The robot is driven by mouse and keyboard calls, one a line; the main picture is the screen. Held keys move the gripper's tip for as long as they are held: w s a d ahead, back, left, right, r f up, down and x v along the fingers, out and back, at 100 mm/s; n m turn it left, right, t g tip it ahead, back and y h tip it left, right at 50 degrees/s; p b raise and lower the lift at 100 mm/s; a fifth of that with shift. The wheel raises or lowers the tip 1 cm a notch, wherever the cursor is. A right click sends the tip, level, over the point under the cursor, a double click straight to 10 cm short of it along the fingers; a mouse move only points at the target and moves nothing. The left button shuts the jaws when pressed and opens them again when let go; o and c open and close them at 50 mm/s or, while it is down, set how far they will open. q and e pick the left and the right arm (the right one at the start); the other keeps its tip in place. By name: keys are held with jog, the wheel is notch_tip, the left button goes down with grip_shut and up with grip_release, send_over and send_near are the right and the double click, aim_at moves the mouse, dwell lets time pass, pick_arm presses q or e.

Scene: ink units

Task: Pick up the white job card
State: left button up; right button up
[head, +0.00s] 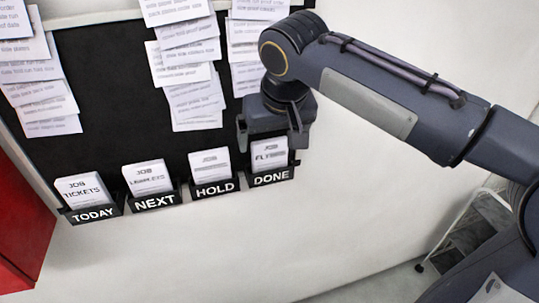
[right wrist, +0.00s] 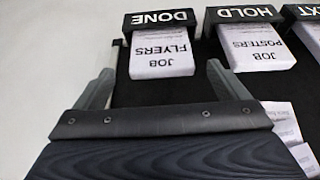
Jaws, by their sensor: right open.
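Several white job cards stand in black pockets along the board's lower edge. My right gripper (head: 272,138) is open in front of the board at this card. In the right wrist view its two fingers (right wrist: 160,80) stand apart with the card between and beyond them, and nothing is held. My left gripper is not in view.
Other white cards stand in the TODAY (head: 93,214), NEXT (head: 154,202) and HOLD (head: 215,188) pockets. Overlapping paper slips (head: 190,85) hang above on the black board (head: 100,90). A red cabinet (head: 20,220) is at left. The wall below is clear.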

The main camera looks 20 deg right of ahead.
aim_at(270, 141)
jog(key=x, duration=0.5)
jog(key=shift+w, duration=0.15)
jog(key=c, duration=1.1)
jog(key=shift+o, duration=0.2)
